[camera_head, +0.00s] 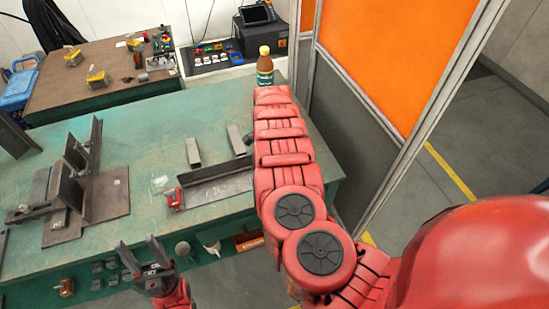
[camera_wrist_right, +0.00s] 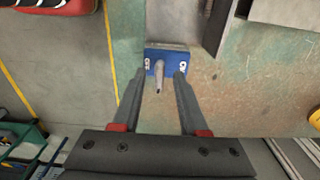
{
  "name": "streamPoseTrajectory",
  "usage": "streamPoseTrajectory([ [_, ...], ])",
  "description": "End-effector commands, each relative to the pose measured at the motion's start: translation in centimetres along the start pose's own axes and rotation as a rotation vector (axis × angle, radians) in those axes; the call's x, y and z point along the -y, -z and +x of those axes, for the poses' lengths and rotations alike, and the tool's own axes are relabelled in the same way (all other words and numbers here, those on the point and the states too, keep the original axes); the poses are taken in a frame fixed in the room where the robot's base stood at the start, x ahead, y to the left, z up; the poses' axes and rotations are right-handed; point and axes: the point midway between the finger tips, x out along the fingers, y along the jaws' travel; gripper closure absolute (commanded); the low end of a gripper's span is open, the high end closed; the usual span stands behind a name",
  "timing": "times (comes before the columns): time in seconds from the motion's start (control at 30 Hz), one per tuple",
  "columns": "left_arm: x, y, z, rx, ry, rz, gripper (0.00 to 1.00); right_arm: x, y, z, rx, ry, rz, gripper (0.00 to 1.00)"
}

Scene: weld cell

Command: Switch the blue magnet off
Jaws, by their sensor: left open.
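In the right wrist view a blue magnet (camera_wrist_right: 168,56) sits at the edge of the green table, with a white label at each side of its face. A grey lever (camera_wrist_right: 159,76) sticks out from it, left of its middle. My right gripper (camera_wrist_right: 161,75) is open, with one finger on either side of the lever and a gap to each. I cannot tell whether the fingertips touch the magnet. In the head view the magnet and right gripper do not show; my red right arm covers that part. My left gripper (camera_head: 139,251) is open and empty before the table's front edge.
The green table (camera_head: 130,120) bears a steel angle piece (camera_head: 218,185), a small red device (camera_head: 173,198) and a welded bracket assembly (camera_head: 88,190). A brown bottle (camera_head: 265,67) stands behind my right arm. An orange panel (camera_head: 390,50) stands to the right.

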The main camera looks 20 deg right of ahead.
Motion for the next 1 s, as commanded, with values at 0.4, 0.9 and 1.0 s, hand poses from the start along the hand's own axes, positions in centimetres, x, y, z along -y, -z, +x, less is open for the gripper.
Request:
streamPoseTrajectory([
  [0.4, 0.0, -0.1, -0.3, 0.000, 0.000, 0.000, 0.50, 0.2, -0.2, -1.4, 0.002, 0.005, -0.002, 0.57],
  [0.9, -0.2, -0.6, -3.5, 0.000, 0.000, 0.000, 0.50, 0.2, 0.0, -13.2, -0.002, 0.008, 0.000, 0.57],
  [1.0, -0.2, -0.7, -3.9, 0.000, 0.000, 0.000, 0.50, 0.1, 0.0, -14.9, -0.001, 0.003, 0.001, 0.57],
])
